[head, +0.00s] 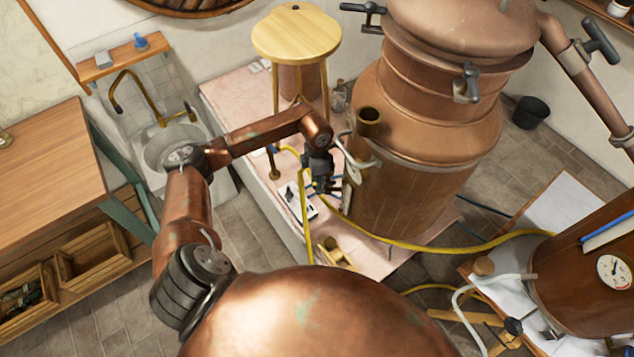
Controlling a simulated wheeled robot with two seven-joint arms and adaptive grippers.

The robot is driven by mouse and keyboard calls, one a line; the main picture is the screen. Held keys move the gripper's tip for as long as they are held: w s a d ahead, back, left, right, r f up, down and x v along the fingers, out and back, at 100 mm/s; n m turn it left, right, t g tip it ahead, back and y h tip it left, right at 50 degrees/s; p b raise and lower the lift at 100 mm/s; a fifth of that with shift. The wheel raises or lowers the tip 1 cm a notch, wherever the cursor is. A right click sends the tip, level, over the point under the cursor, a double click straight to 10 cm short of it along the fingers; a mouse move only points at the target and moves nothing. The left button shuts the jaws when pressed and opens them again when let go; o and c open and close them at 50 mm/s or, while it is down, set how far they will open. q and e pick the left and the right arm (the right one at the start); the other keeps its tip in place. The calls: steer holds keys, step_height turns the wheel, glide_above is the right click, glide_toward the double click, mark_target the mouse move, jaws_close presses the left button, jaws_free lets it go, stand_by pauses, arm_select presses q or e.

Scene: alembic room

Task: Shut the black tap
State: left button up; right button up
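My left arm, copper and dark, reaches across the middle to the big copper still (405,195). Its gripper (325,186) points down close to the still's lower left side, beside a yellow hose. The gripper is small and dark here, so I cannot tell whether its fingers are open or shut, or whether they touch anything. No black tap shows clearly by the gripper; the gripper and wrist may hide it. Dark handles show higher on the still, one at the upper left (362,8) and one on the front of the neck (467,84). My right gripper is not in view.
A round wooden stool (297,34) stands behind my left forearm. A yellow hose (425,246) runs along the still's pink base. A sink (172,147) with a brass faucet is at the left. A copper vessel with a gauge (614,272) stands at the right.

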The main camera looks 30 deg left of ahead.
arm_select(q)
steer(key=shift+f, duration=0.2)
steer(key=shift+c, duration=0.2)
jaws_close()
